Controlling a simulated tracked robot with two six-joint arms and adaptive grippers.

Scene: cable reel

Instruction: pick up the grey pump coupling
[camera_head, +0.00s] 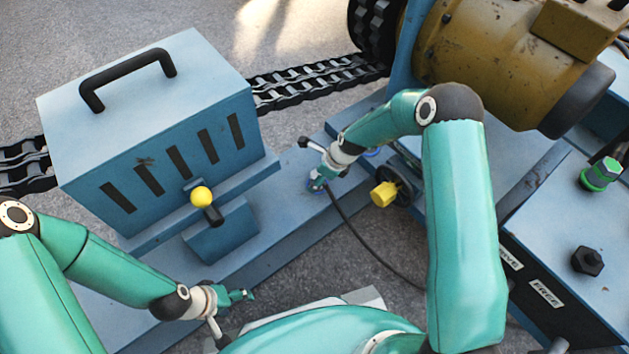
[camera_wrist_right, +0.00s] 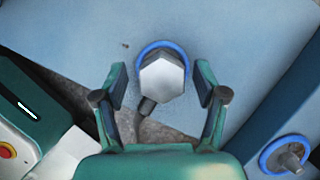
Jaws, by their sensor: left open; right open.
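The grey pump coupling (camera_wrist_right: 162,78) is a hexagonal grey piece over a blue ring on the blue deck in the right wrist view. A dark hose leaves it at the lower left. My right gripper (camera_wrist_right: 161,88) is open, with one finger on each side of the coupling and a visible gap to each. In the head view my right gripper (camera_head: 319,181) is at the blue deck and mostly hides the coupling. My left gripper (camera_head: 238,297) is open and empty at the lower left, away from the coupling.
A blue vented box (camera_head: 165,135) with a black handle and a yellow-knobbed lever (camera_head: 201,196) stands left. A yellow knob (camera_head: 384,194) is right of the right gripper. A black hose (camera_head: 372,250) crosses the floor. A second blue ring with a grey stub (camera_wrist_right: 287,157) is at lower right.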

